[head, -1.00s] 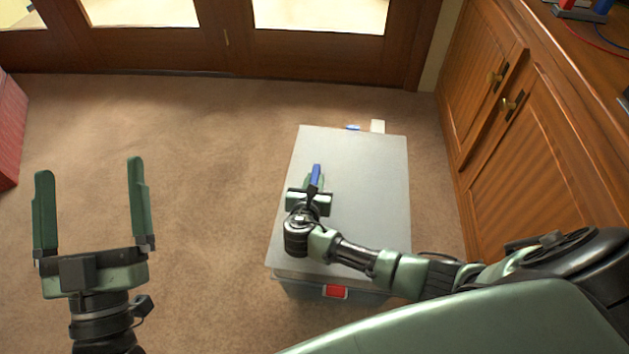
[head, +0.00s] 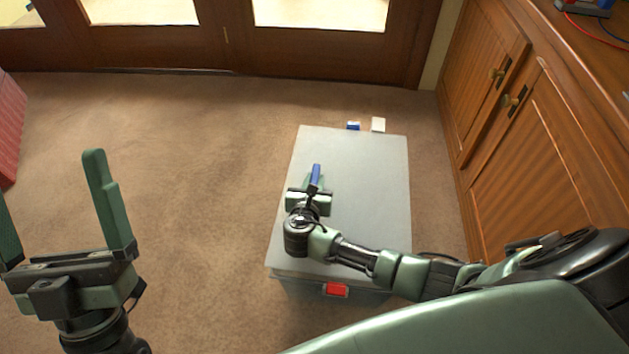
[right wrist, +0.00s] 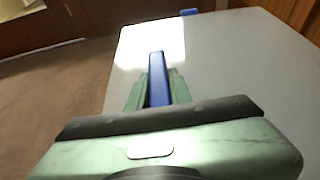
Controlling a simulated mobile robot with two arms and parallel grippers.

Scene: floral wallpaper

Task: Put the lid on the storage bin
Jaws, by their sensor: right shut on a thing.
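The grey storage bin (head: 310,287) stands on the carpet right of centre, with a red latch (head: 336,290) on its near side. The flat light grey lid (head: 365,180) lies over the bin's top and hides the inside; I cannot tell whether it is fully seated. My right gripper (head: 315,178) is over the lid's left part, shut on the blue handle (head: 316,172). In the right wrist view the handle (right wrist: 157,78) sits between the green fingers. My left gripper (head: 55,205) is open and empty, left of the bin, partly cut off by the picture's edge.
A blue piece (head: 353,126) and a white piece (head: 378,124) show at the lid's far edge. A wooden cabinet (head: 530,150) stands close on the right, wooden glazed doors (head: 225,40) at the back. A red object (head: 10,130) is far left. Carpet (head: 190,180) left of the bin is clear.

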